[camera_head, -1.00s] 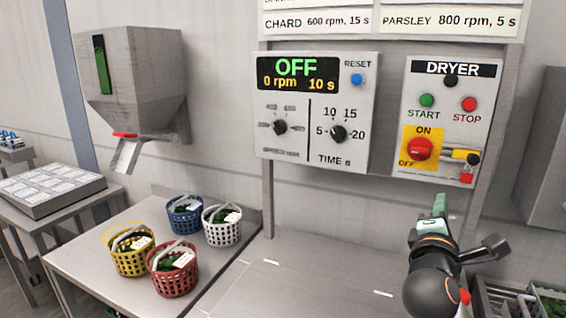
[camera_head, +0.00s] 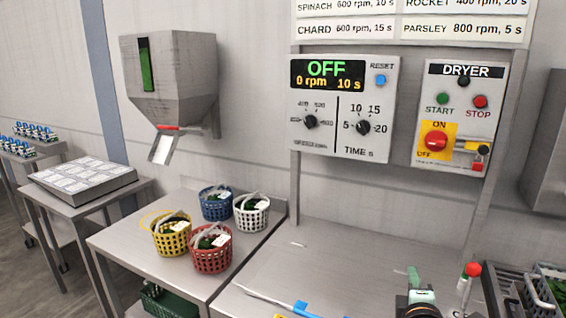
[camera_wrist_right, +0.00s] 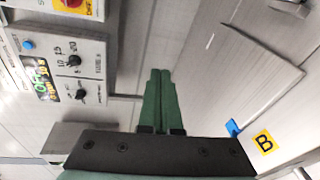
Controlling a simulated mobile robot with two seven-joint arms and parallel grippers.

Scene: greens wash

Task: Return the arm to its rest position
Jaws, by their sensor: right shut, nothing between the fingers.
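My right gripper (camera_head: 414,280) is at the bottom right of the head view, low over the steel worktop, with only its green tip and part of the wrist showing. In the right wrist view its two green fingers (camera_wrist_right: 159,100) lie side by side, shut with nothing between them. They touch nothing that I can see. The control panel (camera_head: 342,108) reads OFF, 0 rpm, 10 s, and it also shows in the wrist view (camera_wrist_right: 62,65). The dryer panel (camera_head: 456,117) has its red knob on a yellow plate. My left gripper is not in view.
Yellow (camera_head: 171,236), red (camera_head: 212,250), blue (camera_head: 216,204) and white (camera_head: 252,212) baskets with greens stand on the left table. A hopper (camera_head: 172,80) hangs on the wall. A blue-handled tool (camera_head: 301,309) lies at the front. Crates (camera_head: 540,292) stand at right.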

